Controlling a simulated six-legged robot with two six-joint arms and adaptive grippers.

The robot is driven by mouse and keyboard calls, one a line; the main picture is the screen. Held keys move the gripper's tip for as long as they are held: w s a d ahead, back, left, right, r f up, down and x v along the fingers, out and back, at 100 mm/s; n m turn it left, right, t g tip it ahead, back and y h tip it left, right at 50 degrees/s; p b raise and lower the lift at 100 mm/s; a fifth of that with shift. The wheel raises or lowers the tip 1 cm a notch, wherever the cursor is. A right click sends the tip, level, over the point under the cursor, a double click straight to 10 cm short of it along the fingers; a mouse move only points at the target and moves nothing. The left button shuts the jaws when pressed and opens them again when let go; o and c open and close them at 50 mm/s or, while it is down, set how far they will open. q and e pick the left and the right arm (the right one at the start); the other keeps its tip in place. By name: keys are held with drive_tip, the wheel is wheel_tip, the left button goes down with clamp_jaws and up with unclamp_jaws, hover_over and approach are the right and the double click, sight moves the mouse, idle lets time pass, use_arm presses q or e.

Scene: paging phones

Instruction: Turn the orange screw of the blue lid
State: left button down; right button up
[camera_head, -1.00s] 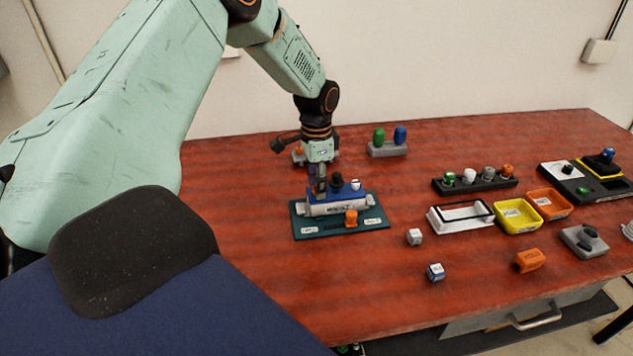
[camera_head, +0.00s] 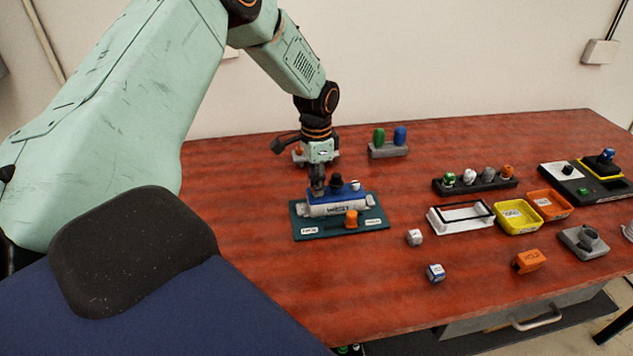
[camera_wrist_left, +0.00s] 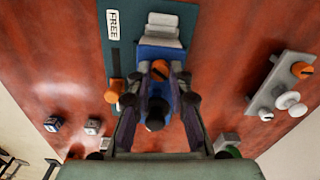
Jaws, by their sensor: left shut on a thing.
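The blue lid (camera_head: 346,196) lies on top of a grey-white block on a dark green base plate (camera_head: 372,213). It also shows in the left wrist view (camera_wrist_left: 146,52). The orange screw (camera_wrist_left: 160,68) stands at the lid's left end in the head view, where my gripper hides it. My left gripper (camera_head: 318,188) points down over that end. In the left wrist view its fingers (camera_wrist_left: 160,76) are shut on the orange screw from both sides. A black knob (camera_head: 336,182) and a white knob (camera_head: 355,185) stand along the lid. My right gripper is out of view.
An orange knob (camera_head: 351,219) sits on the base plate's front part. Behind is a grey stand with green and blue pegs (camera_head: 400,135). To the right are a white tray (camera_head: 436,226), yellow (camera_head: 517,229) and orange bins (camera_head: 549,216). The table's front left is clear.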

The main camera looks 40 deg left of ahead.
use_arm(q)
drive_tip(key=n+p, duration=0.3)
drive_tip(key=shift+r+n+p, duration=0.15)
drive_tip(key=shift+n+p, duration=1.5)
drive_tip(key=shift+n, duration=0.55)
drive_tip(key=c, duration=1.2)
unclamp_jaws()
wheel_tip(320, 180, up, 12)
drive_tip(key=shift+f, duration=0.25)
